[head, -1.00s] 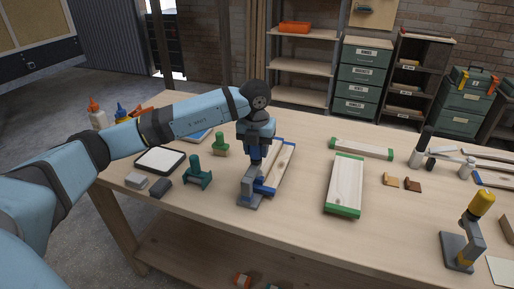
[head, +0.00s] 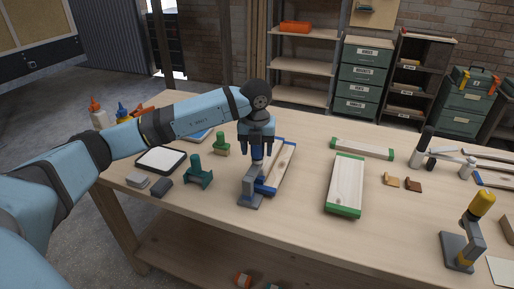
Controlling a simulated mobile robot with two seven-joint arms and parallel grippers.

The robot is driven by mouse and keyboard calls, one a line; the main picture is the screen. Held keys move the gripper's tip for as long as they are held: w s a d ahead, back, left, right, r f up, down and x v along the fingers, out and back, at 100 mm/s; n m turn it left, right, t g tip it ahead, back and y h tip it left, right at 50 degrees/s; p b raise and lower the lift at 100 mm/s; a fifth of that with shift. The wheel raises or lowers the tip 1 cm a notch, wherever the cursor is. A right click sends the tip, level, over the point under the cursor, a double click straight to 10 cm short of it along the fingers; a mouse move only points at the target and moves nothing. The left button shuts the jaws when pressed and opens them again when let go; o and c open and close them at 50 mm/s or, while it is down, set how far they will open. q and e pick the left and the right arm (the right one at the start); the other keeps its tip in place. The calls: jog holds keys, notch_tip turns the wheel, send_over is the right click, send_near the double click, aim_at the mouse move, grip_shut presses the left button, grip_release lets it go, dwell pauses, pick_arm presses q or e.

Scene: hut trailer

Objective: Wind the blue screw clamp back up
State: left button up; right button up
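The blue screw clamp (head: 250,190) stands on the workbench near the middle, with a grey base and upright. Its blue handle (head: 257,152) points up. My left gripper (head: 257,157) points straight down over the clamp, with one finger on each side of the handle. The fingers look spread, with a gap to the handle, though this is small in view. The gripper partly hides the handle and screw. A long board with blue ends (head: 282,165) lies behind and beside the clamp. My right gripper is not in view.
A similar clamp with a yellow handle (head: 481,204) stands at the front right. A green-ended board (head: 346,182) lies right of the blue clamp.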

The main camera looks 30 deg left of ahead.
pick_arm(q)
jog(key=shift+r, duration=0.1)
jog(key=r, duration=0.9)
jog(key=s+r, duration=0.1)
jog(key=r, duration=0.3)
jog(key=shift+d+r, duration=0.15)
jog(key=shift+r, duration=0.15)
jog(key=shift+w, duration=0.1)
